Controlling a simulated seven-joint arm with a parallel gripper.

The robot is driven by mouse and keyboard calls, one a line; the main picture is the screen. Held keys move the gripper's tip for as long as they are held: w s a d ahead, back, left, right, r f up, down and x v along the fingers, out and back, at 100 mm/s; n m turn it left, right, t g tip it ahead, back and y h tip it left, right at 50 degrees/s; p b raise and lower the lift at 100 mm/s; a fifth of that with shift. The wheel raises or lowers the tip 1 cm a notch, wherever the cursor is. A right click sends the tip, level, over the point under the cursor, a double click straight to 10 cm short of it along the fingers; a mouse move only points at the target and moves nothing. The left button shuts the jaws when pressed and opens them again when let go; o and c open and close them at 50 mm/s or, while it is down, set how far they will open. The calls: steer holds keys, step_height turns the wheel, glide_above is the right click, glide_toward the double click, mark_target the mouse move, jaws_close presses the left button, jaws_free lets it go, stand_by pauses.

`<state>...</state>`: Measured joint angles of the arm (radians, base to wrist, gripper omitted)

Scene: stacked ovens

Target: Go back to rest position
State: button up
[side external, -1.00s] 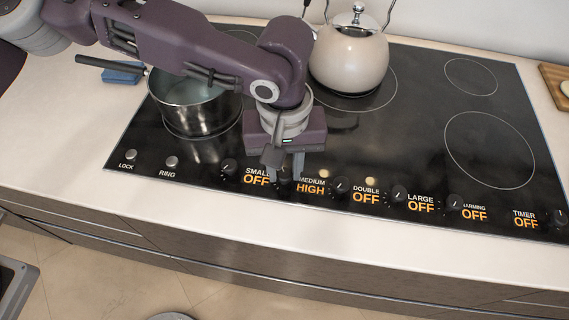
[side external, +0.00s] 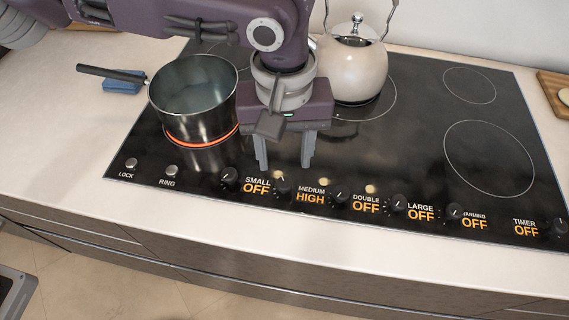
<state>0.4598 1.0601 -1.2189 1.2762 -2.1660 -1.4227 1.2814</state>
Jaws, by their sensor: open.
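My gripper (side external: 285,160) is open and empty, pointing down over the front of the black cooktop (side external: 420,120). It is just above and behind the knob row, between the "SMALL" and "MEDIUM" labels. Its two fingers are apart with nothing between them. The "MEDIUM" knob (side external: 341,196) stands right of its label, which reads "HIGH". The other labels read "OFF". A steel pot (side external: 200,115) stands on a burner at the left, with a glowing orange ring under its front edge.
A cream kettle (side external: 352,72) stands behind my gripper on the back burner. A blue sponge (side external: 122,86) lies under the pot's handle. A wooden board (side external: 556,88) is at the right edge. The right side of the cooktop is clear.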

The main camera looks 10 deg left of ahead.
steer(key=shift+r, duration=0.15)
stand_by(0.3)
steer(key=w+r+t+h, duration=0.2)
steer(key=w+r+t, duration=0.3)
steer(key=w+r, duration=0.4)
step_height(320, 180, up, 22)
steer(key=w+a+m+t+h, duration=0.1)
steer(key=a+m+t+h, duration=0.25)
steer(key=t+h, duration=0.3)
steer(key=s+a+f+g+y, duration=0.2)
steer(key=s+a+f, duration=0.3)
steer(key=s+a, duration=0.4)
steer(key=s+a+f+g+y, duration=0.2)
steer(key=s+a+f, duration=0.4)
steer(key=s+a, duration=0.3)
steer(key=s+a+f+g+y, duration=0.2)
steer(key=s+a+f+y, duration=0.2)
steer(key=s+a, duration=0.5)
steer(key=a+f, duration=0.2)
steer(key=a, duration=0.3)
steer(key=shift+f, duration=0.2)
